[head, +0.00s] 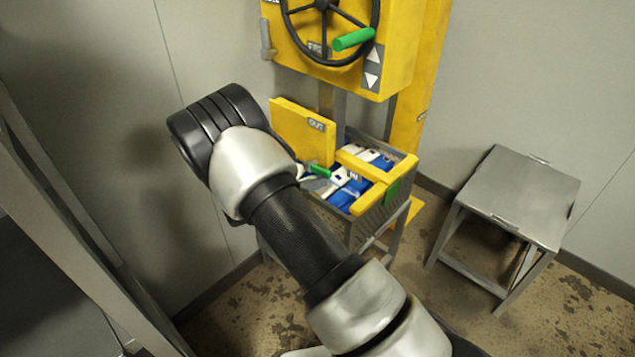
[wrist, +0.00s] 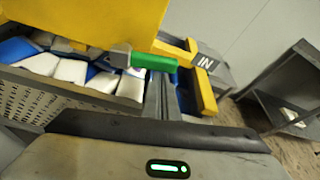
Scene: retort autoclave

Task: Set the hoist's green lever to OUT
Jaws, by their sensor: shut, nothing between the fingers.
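The hoist's green lever (head: 320,170) sits at the lower edge of a yellow panel (head: 295,125) that carries an OUT label (head: 316,124). In the wrist view the green lever (wrist: 153,62) lies nearly level on a grey hub and points right, toward the IN label (wrist: 207,63). My gripper (head: 314,184) is shut and empty, close below the lever and partly hidden behind my wrist. Whether it touches the lever cannot be told. In the wrist view the gripper's dark body fills the bottom, and the lever is beyond it.
A perforated basket (head: 365,228) with blue and white packs stands beneath the yellow hoist frame. Above is a handwheel (head: 322,60) with a green grip (head: 353,39). A grey metal table (head: 520,195) stands at right. Walls are close behind.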

